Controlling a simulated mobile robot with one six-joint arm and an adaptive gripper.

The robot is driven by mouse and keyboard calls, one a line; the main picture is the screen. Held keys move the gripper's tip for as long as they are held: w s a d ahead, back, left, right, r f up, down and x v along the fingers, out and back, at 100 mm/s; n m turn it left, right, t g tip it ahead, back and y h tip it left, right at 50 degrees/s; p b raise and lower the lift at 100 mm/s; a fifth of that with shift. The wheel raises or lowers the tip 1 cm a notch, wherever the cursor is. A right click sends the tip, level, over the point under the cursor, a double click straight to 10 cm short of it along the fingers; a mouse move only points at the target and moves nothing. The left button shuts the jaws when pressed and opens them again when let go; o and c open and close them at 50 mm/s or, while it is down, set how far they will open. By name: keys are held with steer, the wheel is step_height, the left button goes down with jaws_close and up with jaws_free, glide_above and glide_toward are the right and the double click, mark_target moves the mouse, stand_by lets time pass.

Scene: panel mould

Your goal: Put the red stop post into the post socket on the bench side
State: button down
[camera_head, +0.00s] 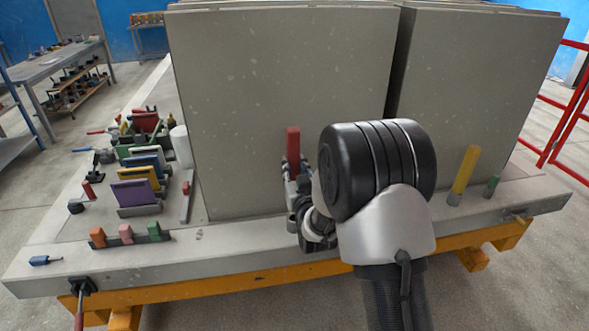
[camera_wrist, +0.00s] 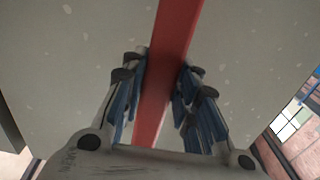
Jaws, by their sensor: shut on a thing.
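The red stop post (camera_head: 293,140) stands about upright in front of the left grey panel, held in my gripper (camera_head: 292,172). In the wrist view the red post (camera_wrist: 172,45) runs between the blue-padded fingers of my gripper (camera_wrist: 161,85), which are shut on it. The post's lower end is hidden by my gripper and arm in the head view. The bench (camera_head: 225,255) is a grey slab on an orange frame. I cannot pick out the post socket for sure; my arm covers part of the bench's front side. A small dark fitting (camera_head: 515,217) shows near its right end.
Two tall grey panels (camera_head: 285,85) stand behind my gripper. Coloured blocks (camera_head: 126,233) and plates (camera_head: 135,192) crowd the left. A black holder (camera_head: 82,286) sits on the front left edge.

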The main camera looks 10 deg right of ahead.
mark_target(294, 177)
steer(key=shift+b, duration=0.6)
steer(key=shift+f+b, duration=0.85)
steer(key=shift+f, duration=5.05)
steer(key=c, duration=1.5)
jaws_free()
steer(key=shift+s, duration=0.1)
steer(key=o, duration=0.3)
steer(key=shift+f, duration=0.2)
steer(key=shift+s, duration=0.15)
